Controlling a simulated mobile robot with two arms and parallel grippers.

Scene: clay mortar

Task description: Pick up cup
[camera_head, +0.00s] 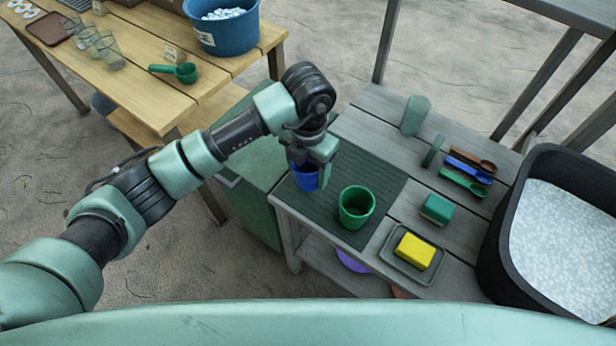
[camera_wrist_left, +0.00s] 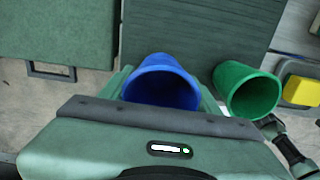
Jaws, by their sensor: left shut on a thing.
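A blue cup (camera_head: 305,178) is between the fingers of my left gripper (camera_head: 314,172), at the left edge of the dark ribbed mat (camera_head: 380,167). In the left wrist view the blue cup (camera_wrist_left: 162,84) sits between the two fingers, its open mouth towards the camera. My left gripper is shut on it. Whether the cup's base touches the mat is hidden. A green cup (camera_head: 356,207) stands upright on the mat to the right of the gripper; it also shows in the left wrist view (camera_wrist_left: 247,90). My right gripper is not in view.
A grey tray (camera_head: 390,262) with a yellow sponge (camera_head: 415,250) is near the table's front edge. A green and white sponge (camera_head: 437,208) and several coloured scoops (camera_head: 465,170) lie further right. A black tub (camera_head: 500,240) stands at the right. A green cabinet (camera_head: 250,215) is left of the table.

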